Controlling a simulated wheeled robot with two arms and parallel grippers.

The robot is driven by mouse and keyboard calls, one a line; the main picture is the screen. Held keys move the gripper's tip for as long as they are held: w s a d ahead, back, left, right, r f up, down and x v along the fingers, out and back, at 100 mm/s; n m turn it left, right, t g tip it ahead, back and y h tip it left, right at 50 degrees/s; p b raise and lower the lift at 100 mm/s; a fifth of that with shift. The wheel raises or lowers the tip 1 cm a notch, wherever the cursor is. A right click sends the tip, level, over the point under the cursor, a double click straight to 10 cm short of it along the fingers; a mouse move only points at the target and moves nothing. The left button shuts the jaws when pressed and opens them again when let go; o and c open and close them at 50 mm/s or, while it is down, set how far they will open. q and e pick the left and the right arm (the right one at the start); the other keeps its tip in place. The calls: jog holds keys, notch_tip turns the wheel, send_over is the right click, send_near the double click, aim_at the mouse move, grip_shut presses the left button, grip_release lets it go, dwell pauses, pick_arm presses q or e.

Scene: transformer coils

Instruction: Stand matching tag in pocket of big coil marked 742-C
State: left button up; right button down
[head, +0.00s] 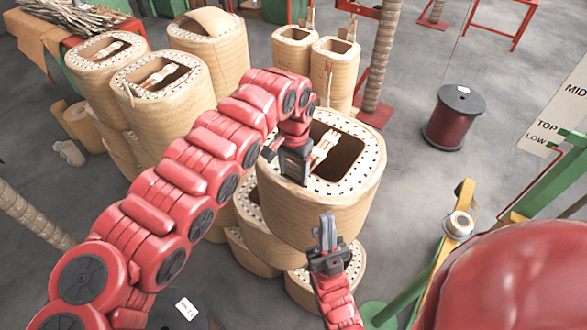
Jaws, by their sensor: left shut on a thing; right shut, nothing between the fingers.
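A big tan coil (310,215) with a dotted white top rim and a dark central pocket stands on a stack in the middle. Pale leads (323,148) stick up in its opening. No 742-C marking is readable on it. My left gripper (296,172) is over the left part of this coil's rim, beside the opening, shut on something. The held thing is too small or hidden to make out; I cannot identify a tag. My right gripper (327,230) is shut and empty, in front of the coil's near side, pointing up in the picture.
More big coils (165,95) are stacked at the upper left, and two narrower coils (333,72) stand behind. A dark red wire spool (455,118) stands on the floor at right. A green and yellow frame (520,210) is at the right edge. Grey floor between is open.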

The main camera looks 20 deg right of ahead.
pick_arm(q)
jog(key=o, duration=1.3)
jog(key=shift+o, duration=0.2)
jog(key=shift+r, duration=0.2)
notch_tip(320, 180, up, 17)
jog(key=p, duration=0.1)
jog(key=shift+p, duration=0.4)
